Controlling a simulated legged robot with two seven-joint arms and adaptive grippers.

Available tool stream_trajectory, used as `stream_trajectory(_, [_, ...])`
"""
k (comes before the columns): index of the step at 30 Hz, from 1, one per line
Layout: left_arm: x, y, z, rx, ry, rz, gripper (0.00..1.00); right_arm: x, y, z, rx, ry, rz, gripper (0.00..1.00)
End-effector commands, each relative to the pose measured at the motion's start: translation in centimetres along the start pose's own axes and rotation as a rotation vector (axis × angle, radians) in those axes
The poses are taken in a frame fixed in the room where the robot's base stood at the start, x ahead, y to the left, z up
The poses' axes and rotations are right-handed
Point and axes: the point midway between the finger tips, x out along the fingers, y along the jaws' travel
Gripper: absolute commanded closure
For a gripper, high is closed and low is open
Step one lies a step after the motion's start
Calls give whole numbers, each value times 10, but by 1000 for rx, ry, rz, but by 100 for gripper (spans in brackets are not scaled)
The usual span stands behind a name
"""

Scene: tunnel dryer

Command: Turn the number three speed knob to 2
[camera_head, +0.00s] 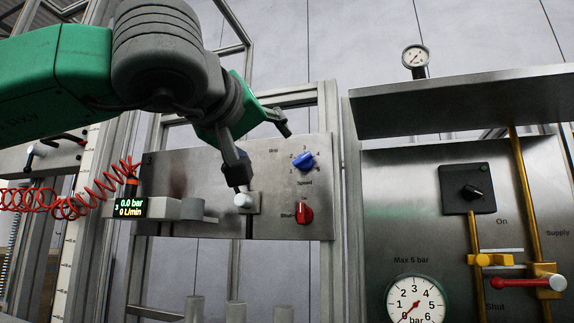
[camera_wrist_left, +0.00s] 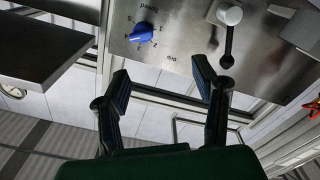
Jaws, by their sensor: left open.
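The blue speed knob (camera_head: 303,161) sits on the steel panel marked 3 (camera_head: 180,190), above the word "Speed" and inside a ring of small numbers. My left gripper (camera_head: 262,156) is open and empty, in front of the panel, just left of the knob in the head view. In the left wrist view the open fingers (camera_wrist_left: 160,75) are apart from the knob, which lies beyond them. My right gripper is not in view.
A red knob (camera_head: 304,212) marked "Shut" sits below the blue one. A white-ended valve (camera_head: 243,201) is left of it, near one finger. A flow display (camera_head: 131,207) and red coiled hose (camera_head: 70,203) are left. A supply panel (camera_head: 400,190) with jutting shelf (camera_head: 470,98) stands right.

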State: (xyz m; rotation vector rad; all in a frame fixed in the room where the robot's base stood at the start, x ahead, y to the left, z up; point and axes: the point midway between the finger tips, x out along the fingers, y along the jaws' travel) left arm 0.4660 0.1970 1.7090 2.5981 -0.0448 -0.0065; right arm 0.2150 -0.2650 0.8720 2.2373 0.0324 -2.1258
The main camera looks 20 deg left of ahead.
Motion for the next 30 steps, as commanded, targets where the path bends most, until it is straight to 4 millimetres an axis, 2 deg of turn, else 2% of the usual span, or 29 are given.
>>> stream_trajectory(5, [45, 12, 8, 9, -9, -3, 46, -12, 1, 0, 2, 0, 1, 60])
stream_trajectory(12, [91, -4, 0, -1, -6, -4, 46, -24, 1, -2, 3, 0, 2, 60])
stream_trajectory(19, [111, -17, -7, -9, -1, -2, 46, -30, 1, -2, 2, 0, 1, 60])
stream_trajectory(29, [118, -2, 3, 3, -4, -8, 46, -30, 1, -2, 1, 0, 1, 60])
stream_trajectory(30, [118, -1, 4, 4, -4, -8, 53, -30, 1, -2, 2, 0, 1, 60])
